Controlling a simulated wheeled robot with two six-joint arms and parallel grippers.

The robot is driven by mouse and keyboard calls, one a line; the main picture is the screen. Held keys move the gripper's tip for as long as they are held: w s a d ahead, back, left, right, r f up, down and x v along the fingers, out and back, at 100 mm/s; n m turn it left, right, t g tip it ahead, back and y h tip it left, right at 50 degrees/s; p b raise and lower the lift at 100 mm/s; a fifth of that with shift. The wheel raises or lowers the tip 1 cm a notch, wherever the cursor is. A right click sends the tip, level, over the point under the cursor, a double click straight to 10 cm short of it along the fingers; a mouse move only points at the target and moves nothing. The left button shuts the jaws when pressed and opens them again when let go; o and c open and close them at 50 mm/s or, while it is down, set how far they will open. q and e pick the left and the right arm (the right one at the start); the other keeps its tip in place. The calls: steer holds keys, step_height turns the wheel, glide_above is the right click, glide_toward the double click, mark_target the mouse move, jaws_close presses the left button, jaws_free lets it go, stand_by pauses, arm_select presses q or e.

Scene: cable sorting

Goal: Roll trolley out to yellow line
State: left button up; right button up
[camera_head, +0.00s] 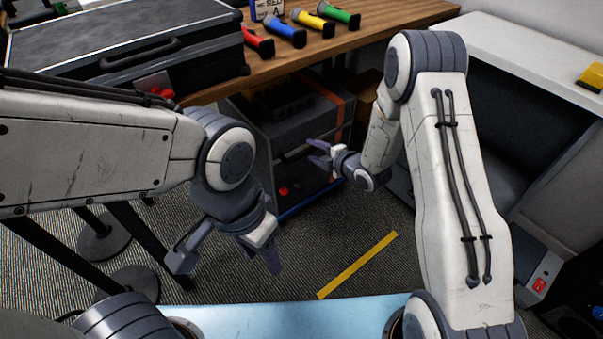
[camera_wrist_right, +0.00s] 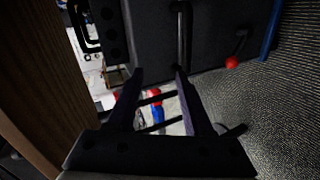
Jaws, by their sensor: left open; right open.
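The trolley (camera_head: 310,200) stands under the wooden table in the head view, with a blue front edge and dark cases with an orange strap on it. Red parts show on its lower deck. The yellow line (camera_head: 357,265) lies on the carpet in front of it. My right gripper (camera_head: 321,153) is open and empty, close to the trolley's front. In the right wrist view its fingers (camera_wrist_right: 160,90) point at a dark load with a thin bar; I cannot tell whether they touch. My left gripper (camera_head: 260,255) hangs open and empty over the floor, left of the yellow line.
The wooden table (camera_head: 395,22) holds a large dark case (camera_head: 120,45) and several coloured torches (camera_head: 288,34). Black posts with round bases (camera_head: 130,283) stand at the left. A white bench (camera_head: 520,60) is at the right. Carpet around the line is clear.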

steer(key=n+t+y+b, duration=0.2)
steer(key=b, duration=0.1)
glide_toward(304, 156)
steer(key=b+x, duration=0.3)
steer(key=x, duration=0.8)
arm_select(q)
step_height(304, 156, down, 8)
arm_select(e)
jaws_close()
stand_by(0.5)
